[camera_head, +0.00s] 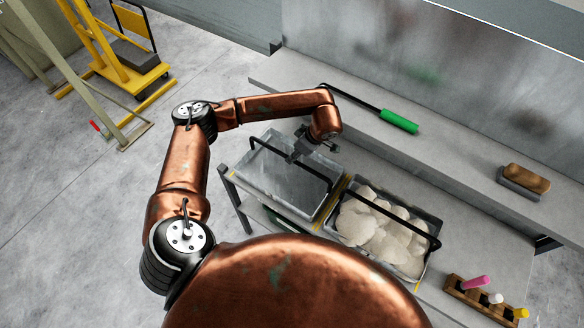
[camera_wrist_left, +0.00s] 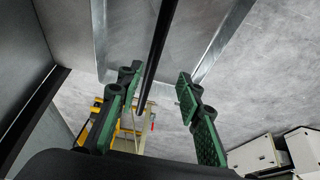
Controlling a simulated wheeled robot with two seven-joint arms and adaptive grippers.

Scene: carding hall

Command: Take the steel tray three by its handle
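Two steel trays with black bar handles stand side by side on a grey bench. The left tray (camera_head: 260,181) looks empty; its black handle (camera_head: 290,162) arches over it. The right tray (camera_head: 431,258) holds pale, fluffy lumps (camera_head: 385,225). I cannot read any number on either. My left gripper (camera_head: 295,156) is above the left tray, at its handle. In the left wrist view, its green-padded fingers (camera_wrist_left: 158,88) are open, apart, with the black handle bar (camera_wrist_left: 157,45) running between them in the picture. Whether they touch it is unclear. My right gripper is not in view.
A green-handled tool (camera_head: 398,121) lies on the ledge behind the trays, near a wooden brush (camera_head: 527,178). A wooden rack (camera_head: 466,297) with pink, white and yellow handles stands at the right. A yellow frame (camera_head: 110,65) stands on the floor at the left.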

